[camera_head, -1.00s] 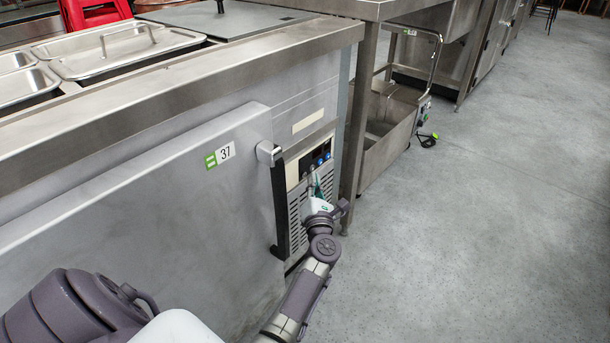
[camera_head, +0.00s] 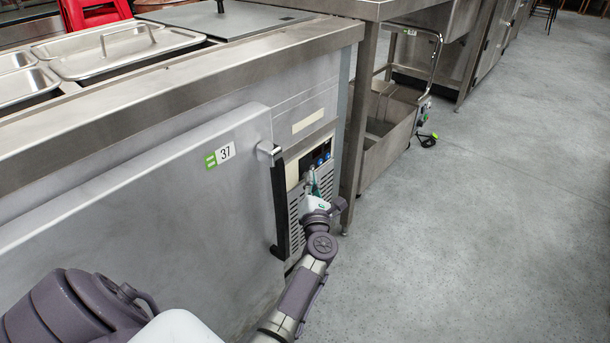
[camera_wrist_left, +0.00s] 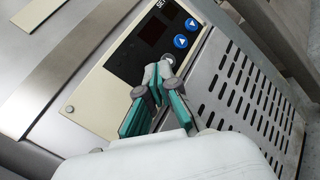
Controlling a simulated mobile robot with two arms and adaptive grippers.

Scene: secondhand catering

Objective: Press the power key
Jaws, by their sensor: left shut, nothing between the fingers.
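The control panel (camera_head: 304,168) sits on the front of the steel counter, right of the black door handle. In the left wrist view the cream and black panel (camera_wrist_left: 95,98) shows a dark display (camera_wrist_left: 153,29) and two round blue arrow keys (camera_wrist_left: 186,32). My left gripper (camera_head: 314,180) is at the panel, below the display and blue keys. Its green fingers (camera_wrist_left: 152,95) are shut and empty, their tips over the lower part of the black area. Contact cannot be told. My right gripper is out of view.
A slotted vent (camera_wrist_left: 238,95) lies beside the panel. The black door handle (camera_head: 279,208) stands out close to my left gripper on its left. A steel table leg (camera_head: 358,130) is just to the right. Open grey floor (camera_head: 480,200) spreads farther right.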

